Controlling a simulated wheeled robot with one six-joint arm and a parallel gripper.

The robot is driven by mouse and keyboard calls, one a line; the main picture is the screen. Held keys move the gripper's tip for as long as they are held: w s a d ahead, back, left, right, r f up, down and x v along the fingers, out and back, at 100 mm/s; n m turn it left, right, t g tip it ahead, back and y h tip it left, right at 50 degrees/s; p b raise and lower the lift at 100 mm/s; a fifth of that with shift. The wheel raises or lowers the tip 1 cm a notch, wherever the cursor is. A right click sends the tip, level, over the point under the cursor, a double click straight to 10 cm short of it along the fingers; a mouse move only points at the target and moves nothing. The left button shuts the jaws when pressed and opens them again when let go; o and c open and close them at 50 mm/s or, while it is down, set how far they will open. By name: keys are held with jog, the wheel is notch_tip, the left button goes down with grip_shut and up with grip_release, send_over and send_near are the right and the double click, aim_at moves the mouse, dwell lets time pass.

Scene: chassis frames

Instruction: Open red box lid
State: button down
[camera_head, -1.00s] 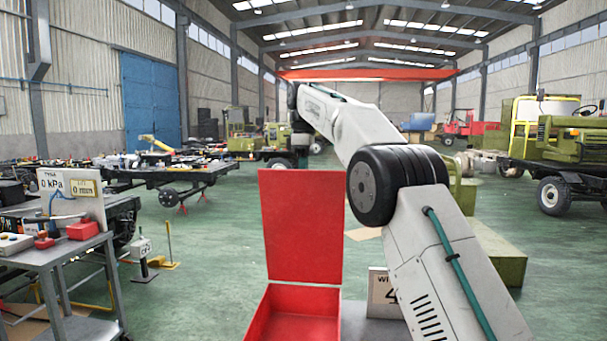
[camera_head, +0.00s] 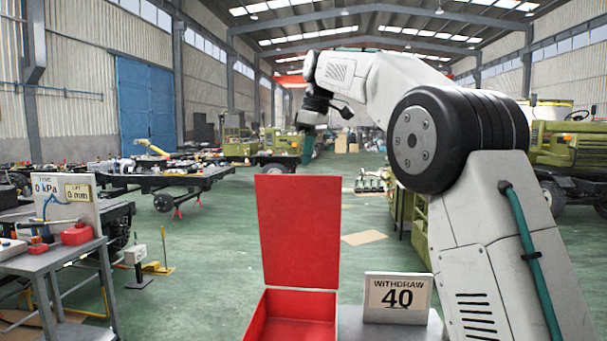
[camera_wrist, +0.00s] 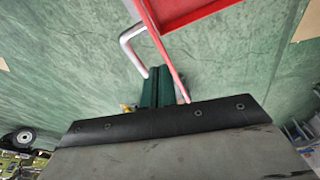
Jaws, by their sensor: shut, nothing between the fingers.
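The red box (camera_head: 262,322) stands at the bottom centre of the head view, its inside showing. Its red lid (camera_head: 298,232) stands upright at the back. In the wrist view the lid (camera_wrist: 168,55) shows nearly edge-on, with a bent silver handle (camera_wrist: 130,45) on its left side. My gripper (camera_head: 307,150) is just above and behind the lid's top right in the head view. Its green fingers (camera_wrist: 157,86) are closed together and empty in the wrist view, close beside the handle and lid. I cannot tell whether they touch either.
A grey cart (camera_head: 62,262) with a gauge panel is at the left. Several workbenches and vehicles stand farther back. Green floor is open behind the box.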

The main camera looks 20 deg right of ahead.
jog(key=s+f+m+h, duration=0.1)
jog(key=s+f+m, duration=0.2)
jog(key=s, duration=0.9)
jog(key=s+f+m, duration=0.2)
jog(key=s+m, duration=0.1)
jog(key=s, duration=0.8)
jog(key=s+f+m, duration=0.5)
jog(key=s+f, duration=1.5)
jog(key=s, duration=0.3)
jog(key=w+d+r+n+t, duration=0.1)
jog(key=w+r+n, duration=0.3)
jog(key=w+r, duration=0.75)
jog(key=w+r+n+t+y, duration=0.15)
jog(key=w+r+n, duration=0.4)
jog(key=w, duration=1.15)
jog(key=w+d+r+n+t+h, duration=0.1)
jog(key=w+r+n+t, duration=0.15)
jog(key=w+r, duration=1)
jog(key=x, duration=1.2)
jog(key=shift+w+a+r+n+g, duration=0.15)
jog(key=shift+w+a+n+g, duration=0.15)
jog(key=shift+w+g, duration=0.1)
jog(key=shift+y, duration=0.25)
